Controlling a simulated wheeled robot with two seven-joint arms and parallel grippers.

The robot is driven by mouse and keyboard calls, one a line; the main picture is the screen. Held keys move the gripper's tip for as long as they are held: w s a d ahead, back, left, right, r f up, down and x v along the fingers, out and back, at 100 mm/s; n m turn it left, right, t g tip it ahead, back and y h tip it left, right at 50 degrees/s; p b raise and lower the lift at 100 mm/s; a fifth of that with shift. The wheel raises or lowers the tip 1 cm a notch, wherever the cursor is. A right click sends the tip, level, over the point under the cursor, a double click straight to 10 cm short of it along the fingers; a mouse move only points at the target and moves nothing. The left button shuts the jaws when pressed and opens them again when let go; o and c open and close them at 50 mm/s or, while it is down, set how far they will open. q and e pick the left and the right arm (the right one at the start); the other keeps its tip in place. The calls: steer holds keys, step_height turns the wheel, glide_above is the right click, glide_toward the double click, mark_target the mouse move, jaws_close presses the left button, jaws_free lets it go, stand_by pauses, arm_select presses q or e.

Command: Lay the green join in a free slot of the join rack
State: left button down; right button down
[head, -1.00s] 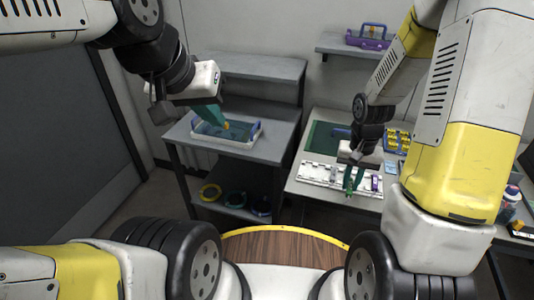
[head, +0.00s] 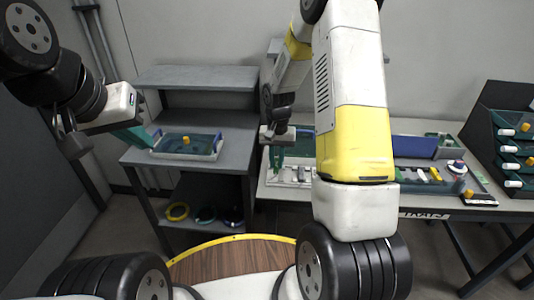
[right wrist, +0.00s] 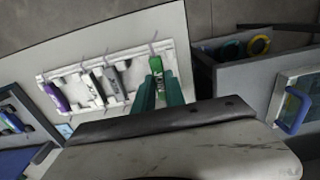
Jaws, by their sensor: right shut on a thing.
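My right gripper (right wrist: 160,92) is shut on the green join (right wrist: 157,68), whose top shows between the teal fingertips in the right wrist view. The white join rack (right wrist: 75,75) lies beside and below it, holding a purple join (right wrist: 55,97), a grey join (right wrist: 88,88) and a darker one (right wrist: 113,78). The green join is at the rack's right end there; I cannot tell whether it touches the rack. In the head view my right gripper (head: 277,158) is over the rack's left part (head: 290,183); my arm hides its right part. My left gripper (head: 134,138) is by the side bench, its fingertips unclear.
A blue-handled tray (head: 190,156) with a yellow piece stands on the grey bench (head: 225,150) at left. Coils (head: 205,214) lie on its lower shelf. A dark blue box (head: 414,146) and small items are further right on the worktable. Teal bins (head: 512,148) stand at far right.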

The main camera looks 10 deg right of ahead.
mark_target(276, 163)
steer(key=shift+w+a+f, duration=0.1)
steer(key=shift+w+f, duration=0.05)
steer(key=shift+w, duration=0.25)
steer(key=shift+f, duration=1.6)
steer(key=shift+f, duration=0.1)
steer(key=c, duration=1.4)
jaws_free()
